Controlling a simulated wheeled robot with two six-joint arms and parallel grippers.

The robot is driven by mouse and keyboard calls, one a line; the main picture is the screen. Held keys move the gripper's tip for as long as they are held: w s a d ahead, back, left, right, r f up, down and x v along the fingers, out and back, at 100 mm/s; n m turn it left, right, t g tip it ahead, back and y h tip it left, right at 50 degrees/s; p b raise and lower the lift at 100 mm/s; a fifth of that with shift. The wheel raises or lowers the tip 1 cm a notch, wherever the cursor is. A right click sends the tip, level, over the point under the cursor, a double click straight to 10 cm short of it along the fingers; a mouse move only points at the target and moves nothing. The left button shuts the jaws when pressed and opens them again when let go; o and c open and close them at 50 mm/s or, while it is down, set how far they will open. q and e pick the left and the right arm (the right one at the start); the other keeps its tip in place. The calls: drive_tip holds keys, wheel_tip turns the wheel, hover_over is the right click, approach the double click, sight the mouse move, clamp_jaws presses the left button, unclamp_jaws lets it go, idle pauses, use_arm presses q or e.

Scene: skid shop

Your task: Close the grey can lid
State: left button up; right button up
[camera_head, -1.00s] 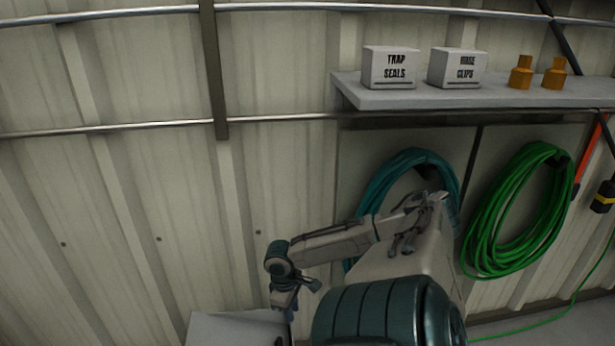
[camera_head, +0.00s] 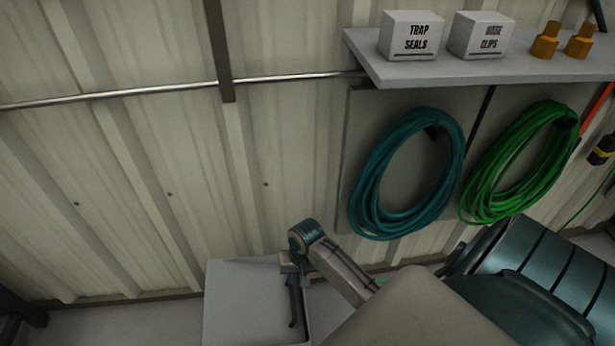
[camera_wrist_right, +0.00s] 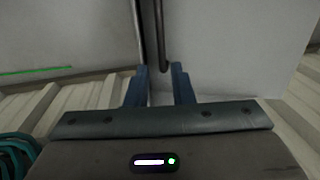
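A pale grey box-like body (camera_head: 240,300), which looks like the grey can or its lid, stands at the bottom of the head view. A dark bar, like a handle (camera_head: 293,305), runs along its right side. I cannot tell how far the lid is open. My right gripper (camera_head: 293,268) is at its upper right edge, small and partly hidden. In the right wrist view my right gripper (camera_wrist_right: 160,80) has its two blue fingers apart, with nothing clamped. The dark bar (camera_wrist_right: 160,35) lies just ahead, its end near the fingertips, against a grey panel (camera_wrist_right: 225,45). My left gripper is not in view.
A corrugated metal wall (camera_head: 150,200) stands behind. A teal hose coil (camera_head: 365,190) and a green hose coil (camera_head: 480,190) hang under a shelf (camera_head: 450,73) with two white boxes and two orange fittings. Floor shows left of the grey body.

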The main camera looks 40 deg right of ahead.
sight(292, 296)
drive_tip(key=f, duration=0.3)
drive_tip(key=a+f+b, duration=0.1)
drive_tip(key=f, duration=0.5)
drive_tip(key=shift+w+a+f+b, duration=0.15)
drive_tip(key=shift+w+f+b, duration=0.1)
drive_tip(key=shift+w+b, duration=0.05)
drive_tip(key=shift+f, duration=0.55)
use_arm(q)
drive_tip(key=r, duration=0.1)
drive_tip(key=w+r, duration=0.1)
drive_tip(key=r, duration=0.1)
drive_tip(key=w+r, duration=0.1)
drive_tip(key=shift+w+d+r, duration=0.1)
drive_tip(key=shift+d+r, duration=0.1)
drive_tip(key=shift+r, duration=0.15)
use_arm(e)
clamp_jaws()
